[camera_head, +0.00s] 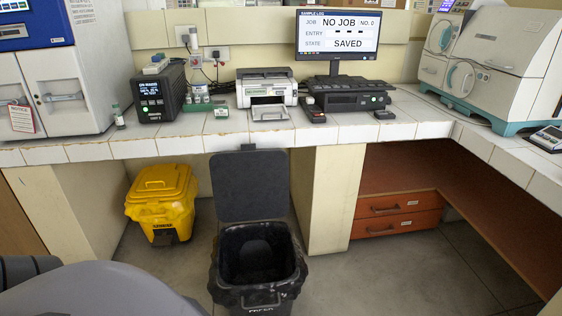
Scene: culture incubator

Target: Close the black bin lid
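The black bin (258,290) stands on the floor in front of the bench, lined with a dark bag. Its lid (249,184) is open and stands upright at the back of the bin, its top edge near the bench front. The inside of the bin looks dark and I cannot tell what it holds. Neither of my grippers is in view.
A yellow bin (162,203) with its lid shut stands to the left under the bench. The tiled bench (190,137) carries a printer (267,92), a monitor (337,35) and a black box device (160,93). Orange drawers (397,212) are on the right. Floor (400,270) right of the bin is clear.

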